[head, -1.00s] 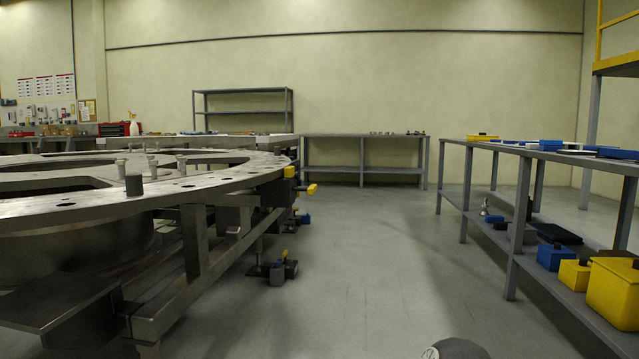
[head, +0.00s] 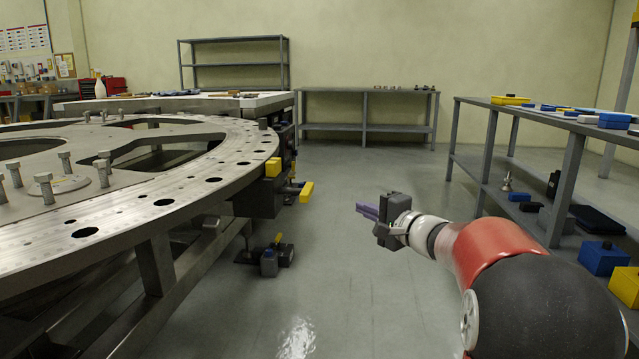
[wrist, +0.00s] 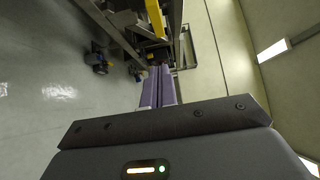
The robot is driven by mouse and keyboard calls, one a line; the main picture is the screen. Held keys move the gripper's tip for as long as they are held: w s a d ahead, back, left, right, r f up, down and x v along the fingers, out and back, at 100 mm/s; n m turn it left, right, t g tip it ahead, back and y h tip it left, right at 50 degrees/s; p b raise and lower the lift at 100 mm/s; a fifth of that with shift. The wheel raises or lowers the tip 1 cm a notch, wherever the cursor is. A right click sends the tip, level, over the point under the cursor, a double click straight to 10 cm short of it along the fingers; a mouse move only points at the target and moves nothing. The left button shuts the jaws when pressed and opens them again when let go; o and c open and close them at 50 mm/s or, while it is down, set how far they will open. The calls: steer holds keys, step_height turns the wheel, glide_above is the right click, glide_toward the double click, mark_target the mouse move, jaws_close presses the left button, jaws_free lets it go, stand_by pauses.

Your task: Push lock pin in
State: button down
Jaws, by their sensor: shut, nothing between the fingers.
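The turret plate (head: 215,180) is a large steel ring with holes along its rim, at the left in the head view. A dark block with a yellow block (head: 273,168) and a yellow handle (head: 306,191) sits at the ring's right edge. I cannot tell which part is the lock pin. My gripper (head: 366,211) is shut and empty, in the air to the right of the yellow handle and apart from it. In the wrist view my purple fingers (wrist: 158,88) lie together, and a yellow part (wrist: 156,18) shows beyond them.
A lower clamp-like unit (head: 268,260) stands out under the ring. A grey bench (head: 505,108) with blue and yellow boxes runs along the right. A low table (head: 366,92) stands at the back wall. The floor between ring and bench is clear.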

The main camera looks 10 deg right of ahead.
steer(key=shift+w+d+r, duration=0.1)
steer(key=shift+w+d, duration=0.1)
steer(key=p, duration=0.2)
glide_toward(312, 190)
steer(key=w+d, duration=0.1)
steer(key=w, duration=0.4)
steer(key=a, duration=0.3)
steer(key=shift+w+a, duration=0.25)
